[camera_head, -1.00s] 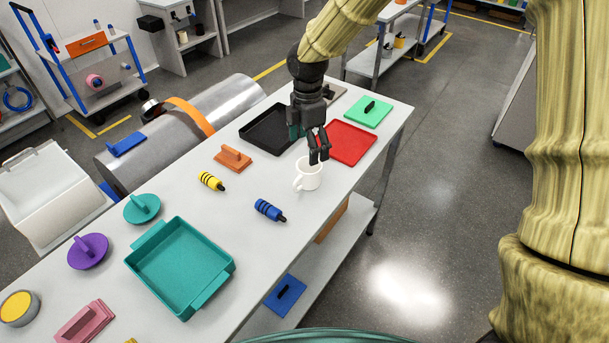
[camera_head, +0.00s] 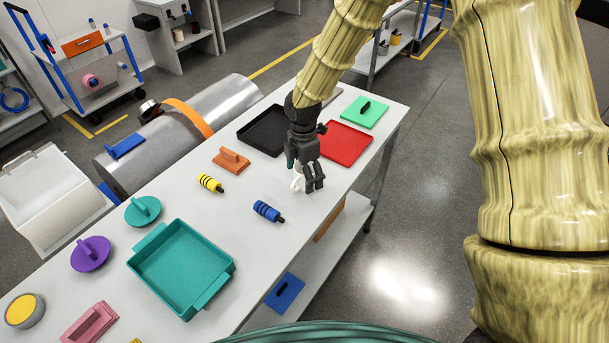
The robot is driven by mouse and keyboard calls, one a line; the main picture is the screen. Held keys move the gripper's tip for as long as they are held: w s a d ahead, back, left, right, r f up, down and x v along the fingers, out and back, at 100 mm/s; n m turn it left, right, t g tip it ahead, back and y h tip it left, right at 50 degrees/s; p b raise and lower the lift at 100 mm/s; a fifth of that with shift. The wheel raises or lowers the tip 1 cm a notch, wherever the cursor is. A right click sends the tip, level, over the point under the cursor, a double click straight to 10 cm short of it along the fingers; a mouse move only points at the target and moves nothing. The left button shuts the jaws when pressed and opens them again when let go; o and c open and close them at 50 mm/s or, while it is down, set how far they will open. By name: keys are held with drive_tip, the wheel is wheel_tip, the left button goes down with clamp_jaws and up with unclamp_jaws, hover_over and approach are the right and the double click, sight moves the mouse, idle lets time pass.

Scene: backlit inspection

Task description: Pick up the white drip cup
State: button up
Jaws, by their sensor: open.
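The white drip cup (camera_head: 297,183) stands on the white table (camera_head: 262,245), right of the blue-banded cylinder. Only its handle and a small part of its left side show. My gripper (camera_head: 314,188) covers the rest of it. My gripper is dark, points down and is open. Its fingers are at the cup, in front of it in this view. I cannot tell whether they touch the cup.
A blue cylinder (camera_head: 268,211) lies left of the cup, and a yellow one (camera_head: 210,183) beyond it. A red tray (camera_head: 344,143) and a black tray (camera_head: 259,134) lie behind my gripper. A teal tray (camera_head: 166,254) stands at the front left.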

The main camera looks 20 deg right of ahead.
drive_tip(key=shift+f, duration=0.5)
drive_tip(key=shift+c, duration=0.2)
drive_tip(key=c, duration=1.1)
drive_tip(key=shift+r, duration=0.15)
